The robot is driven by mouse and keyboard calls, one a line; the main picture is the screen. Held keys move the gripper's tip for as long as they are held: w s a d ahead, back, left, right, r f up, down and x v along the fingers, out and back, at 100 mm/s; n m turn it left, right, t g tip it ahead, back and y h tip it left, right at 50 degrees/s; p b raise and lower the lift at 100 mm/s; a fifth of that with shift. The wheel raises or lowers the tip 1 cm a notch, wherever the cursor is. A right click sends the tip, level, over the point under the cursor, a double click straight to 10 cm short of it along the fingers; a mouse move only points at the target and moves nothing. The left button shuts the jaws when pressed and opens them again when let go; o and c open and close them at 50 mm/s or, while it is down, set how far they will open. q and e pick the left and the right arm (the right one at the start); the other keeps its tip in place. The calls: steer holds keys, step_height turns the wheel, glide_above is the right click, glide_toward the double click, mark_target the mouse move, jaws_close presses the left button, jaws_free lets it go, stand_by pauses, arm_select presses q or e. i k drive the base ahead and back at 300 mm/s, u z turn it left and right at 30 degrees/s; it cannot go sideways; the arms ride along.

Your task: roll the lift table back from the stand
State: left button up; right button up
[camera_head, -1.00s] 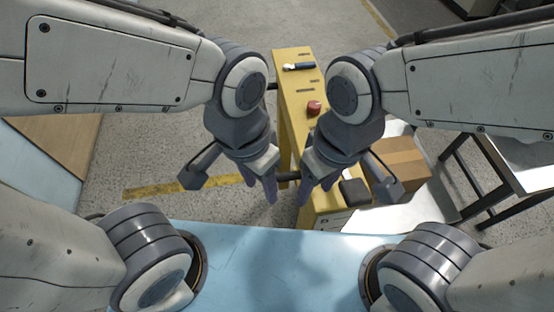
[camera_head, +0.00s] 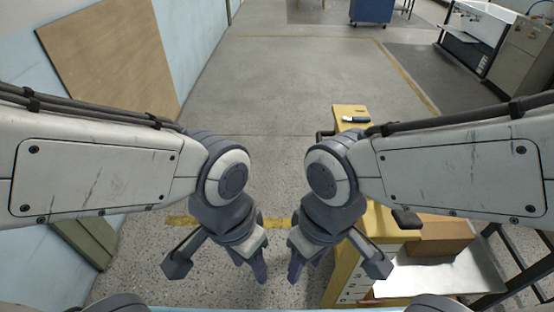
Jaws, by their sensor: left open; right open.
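The yellow column (camera_head: 352,280) of what looks like the lift table stands right of centre, behind my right arm. A dark-legged frame (camera_head: 495,245), perhaps the stand, is at the right edge. My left gripper (camera_head: 258,268) is open and empty over the floor. My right gripper (camera_head: 296,265) is open and empty, just left of the column. My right arm hides the column's middle.
Open speckled floor (camera_head: 300,75) lies ahead, marked with yellow lines. A brown panel (camera_head: 112,60) leans on the pale blue wall at the left.

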mark_target(349, 283)
steer(key=u, duration=0.6)
steer(key=k, duration=1.35)
steer(key=z, duration=0.65)
steer(key=i, duration=1.7)
